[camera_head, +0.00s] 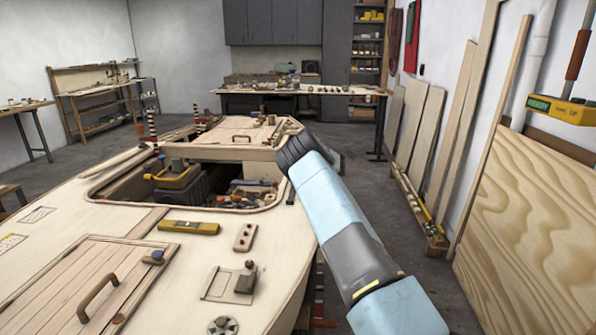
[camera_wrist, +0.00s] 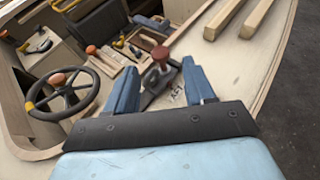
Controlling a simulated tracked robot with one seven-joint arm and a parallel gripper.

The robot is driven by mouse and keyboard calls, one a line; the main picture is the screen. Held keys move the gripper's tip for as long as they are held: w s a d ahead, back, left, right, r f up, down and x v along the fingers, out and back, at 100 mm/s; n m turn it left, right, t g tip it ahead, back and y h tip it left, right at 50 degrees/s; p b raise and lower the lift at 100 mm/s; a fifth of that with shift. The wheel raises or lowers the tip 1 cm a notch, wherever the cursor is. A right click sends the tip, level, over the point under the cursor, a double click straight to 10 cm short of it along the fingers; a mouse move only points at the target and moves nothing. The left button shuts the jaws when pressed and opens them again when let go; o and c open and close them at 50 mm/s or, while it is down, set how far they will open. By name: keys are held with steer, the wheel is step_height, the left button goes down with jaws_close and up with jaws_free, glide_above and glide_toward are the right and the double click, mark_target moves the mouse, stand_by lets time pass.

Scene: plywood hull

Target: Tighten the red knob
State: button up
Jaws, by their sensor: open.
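In the wrist view a small red knob (camera_wrist: 160,54) stands on a dark metal fitting beside lettering on the pale hull deck. My gripper (camera_wrist: 159,70) is open, with its two blue fingers on either side of this knob's line of sight. I see no finger touching the knob, and its distance from the fingertips is hard to tell. Another red-orange knob (camera_wrist: 57,79) sits on the dark steering wheel at the left, and a smaller reddish knob (camera_wrist: 91,50) lies beyond it. In the head view my arm hides the gripper and this spot.
The plywood hull (camera_head: 275,240) has an open cockpit (camera_head: 232,203) holding tools and boxes. A yellow level (camera_head: 189,227) lies on the deck. In the wrist view wooden strips (camera_wrist: 222,18) lie on the deck ahead. Leaning boards (camera_head: 540,215) line the right wall.

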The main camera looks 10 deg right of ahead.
steer(key=shift+x, duration=2.7)
steer(key=shift+c, duration=0.2)
jaws_close()
